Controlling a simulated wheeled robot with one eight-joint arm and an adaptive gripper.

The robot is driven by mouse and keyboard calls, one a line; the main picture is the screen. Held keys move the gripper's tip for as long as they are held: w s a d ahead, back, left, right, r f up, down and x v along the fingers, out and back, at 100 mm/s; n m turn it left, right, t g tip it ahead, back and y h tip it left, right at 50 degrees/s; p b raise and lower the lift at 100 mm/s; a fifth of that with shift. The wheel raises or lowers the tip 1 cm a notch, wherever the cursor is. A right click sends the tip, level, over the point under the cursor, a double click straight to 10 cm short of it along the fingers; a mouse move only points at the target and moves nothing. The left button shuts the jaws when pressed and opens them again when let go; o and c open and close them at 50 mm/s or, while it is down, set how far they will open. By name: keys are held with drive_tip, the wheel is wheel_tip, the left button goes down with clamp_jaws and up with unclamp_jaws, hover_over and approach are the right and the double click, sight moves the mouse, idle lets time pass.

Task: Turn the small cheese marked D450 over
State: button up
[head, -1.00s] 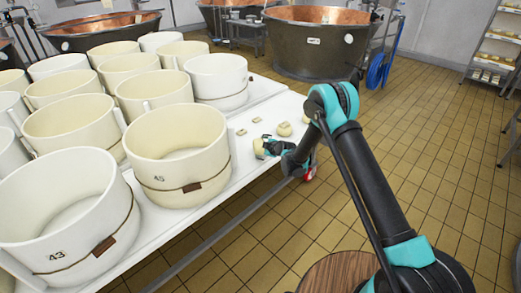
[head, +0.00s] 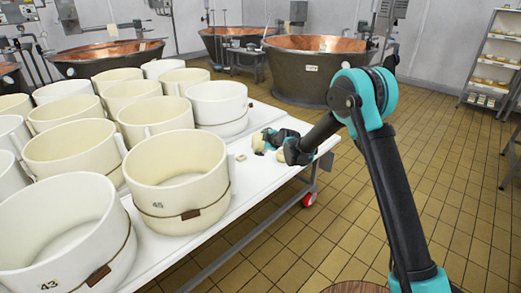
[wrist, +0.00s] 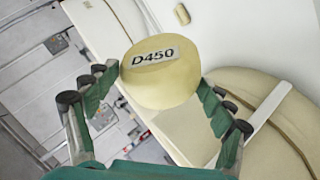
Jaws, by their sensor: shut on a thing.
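The small cheese marked D450 (wrist: 160,75) is pale yellow and round. It sits between the two fingers of my gripper (wrist: 155,100) in the wrist view, with its black-on-white label facing that camera. In the head view, my gripper (head: 266,141) is shut on the cheese (head: 257,147) over the far right part of the white table (head: 235,180). The cheese is small there and partly covered by the fingers. I cannot tell how far it is above the table.
Large cream moulds (head: 175,170) crowd the table's left side. Another small cheese (head: 285,156) is partly hidden by my gripper, and a small pale piece (head: 241,157) lies nearby. Copper vats (head: 318,70) stand behind. A shelf rack (head: 492,60) stands at the right.

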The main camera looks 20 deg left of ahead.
drive_tip(key=shift+r, duration=0.1)
drive_tip(key=shift+n+g+y, duration=0.5)
drive_tip(key=shift+n+g, duration=0.2)
drive_tip(key=shift+n, duration=0.1)
drive_tip(key=shift+w+a+f, duration=0.1)
drive_tip(key=shift+w+f, duration=0.1)
drive_tip(key=shift+f, duration=2.85)
drive_tip(key=shift+w+f, duration=0.15)
drive_tip(key=shift+f, duration=2.95)
drive_tip(key=shift+w+a+f, duration=0.1)
drive_tip(key=shift+w+f, duration=0.1)
drive_tip(key=shift+f, duration=2.85)
drive_tip(key=shift+f, duration=0.75)
drive_tip(key=o, duration=1.6)
drive_tip(key=shift+d, duration=0.1)
